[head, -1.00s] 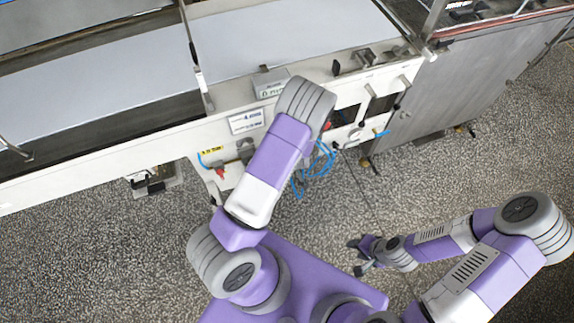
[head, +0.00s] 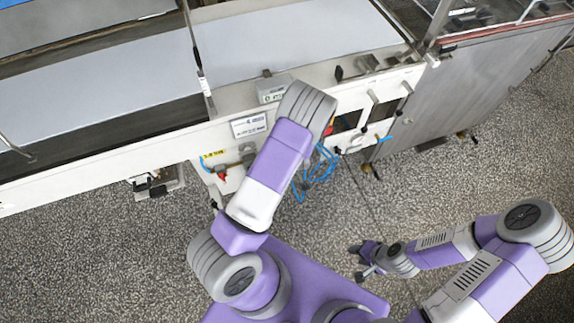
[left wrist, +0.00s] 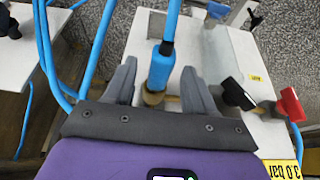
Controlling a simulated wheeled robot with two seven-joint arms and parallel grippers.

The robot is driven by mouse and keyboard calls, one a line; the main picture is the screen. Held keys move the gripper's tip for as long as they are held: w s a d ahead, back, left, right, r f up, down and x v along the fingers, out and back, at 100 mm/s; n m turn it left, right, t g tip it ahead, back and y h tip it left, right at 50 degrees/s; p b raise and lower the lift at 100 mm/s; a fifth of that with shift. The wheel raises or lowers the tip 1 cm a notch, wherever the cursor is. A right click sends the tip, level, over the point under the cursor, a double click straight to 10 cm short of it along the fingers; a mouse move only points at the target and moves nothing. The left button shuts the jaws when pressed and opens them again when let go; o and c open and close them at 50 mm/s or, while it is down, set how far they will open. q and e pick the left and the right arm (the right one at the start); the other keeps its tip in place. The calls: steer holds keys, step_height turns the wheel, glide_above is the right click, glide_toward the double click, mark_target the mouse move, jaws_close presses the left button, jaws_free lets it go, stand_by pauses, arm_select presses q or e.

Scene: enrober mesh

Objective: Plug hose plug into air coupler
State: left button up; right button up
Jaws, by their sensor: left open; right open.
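In the left wrist view, a blue hose plug (left wrist: 162,66) with a blue hose rising from it stands between the fingers of my left gripper (left wrist: 160,82). These fingers are open, one on each side, with gaps to the plug. A brass fitting (left wrist: 153,97) shows at the plug's lower end; I cannot tell whether it belongs to the plug or to the air coupler, or whether the two are joined. My left gripper is hidden behind my arm in the head view. My right gripper (head: 360,262) is open and empty above the floor.
A black-handled valve (left wrist: 238,94) and a red-handled valve (left wrist: 290,104) stand right of the left fingers, near a yellow "3.0 bar" label (left wrist: 296,170). More blue hoses (left wrist: 45,50) run at the left. The conveyor machine (head: 110,165) crosses the back; speckled floor (head: 90,270) is clear.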

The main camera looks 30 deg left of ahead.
arm_select(q)
steer(key=p+v, duration=0.2)
steer(key=v, duration=0.5)
steer(key=shift+r+p, duration=0.3)
steer(key=shift+p, duration=0.05)
